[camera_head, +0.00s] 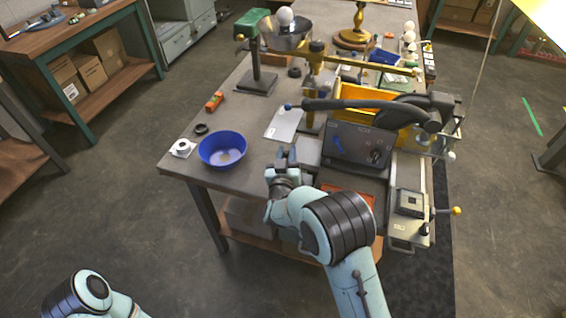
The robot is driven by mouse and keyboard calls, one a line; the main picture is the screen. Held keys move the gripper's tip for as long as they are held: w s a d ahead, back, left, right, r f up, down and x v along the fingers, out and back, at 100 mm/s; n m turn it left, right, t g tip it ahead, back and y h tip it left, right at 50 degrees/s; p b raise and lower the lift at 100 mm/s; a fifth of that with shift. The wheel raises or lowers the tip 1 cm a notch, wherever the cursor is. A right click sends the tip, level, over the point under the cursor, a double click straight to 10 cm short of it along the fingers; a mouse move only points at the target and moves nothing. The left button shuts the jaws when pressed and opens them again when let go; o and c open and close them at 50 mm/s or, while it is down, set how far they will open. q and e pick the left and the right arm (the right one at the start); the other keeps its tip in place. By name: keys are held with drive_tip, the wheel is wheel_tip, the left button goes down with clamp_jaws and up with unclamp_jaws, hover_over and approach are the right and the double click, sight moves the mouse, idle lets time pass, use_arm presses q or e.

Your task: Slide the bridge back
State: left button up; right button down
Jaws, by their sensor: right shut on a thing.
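A brass-coloured bridge (316,72), with an upright post and a crossbar, stands over the bench in the middle of the head view. The yellow bin (375,102) is to its right. My right gripper (287,156) is at the near side of the bench, just in front of the bridge's post and left of a grey block (308,151). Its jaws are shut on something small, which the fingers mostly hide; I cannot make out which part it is. A bit of my left arm shows at the bottom left, but its gripper is out of view.
A blue bowl (222,149) sits left of my right gripper. A dark control box (357,145) and a long black lever (350,104) stand to the right. An orange object (214,101) and a stand (258,80) are farther left. The bench top between bowl and stand is mostly clear.

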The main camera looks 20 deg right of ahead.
drive_tip(key=c, duration=0.9)
unclamp_jaws()
drive_tip(key=shift+c, duration=0.2)
drive_tip(key=b+v, duration=0.2)
drive_tip(key=v, duration=1.1)
drive_tip(key=shift+s, duration=0.2)
drive_tip(key=shift+o, duration=0.2)
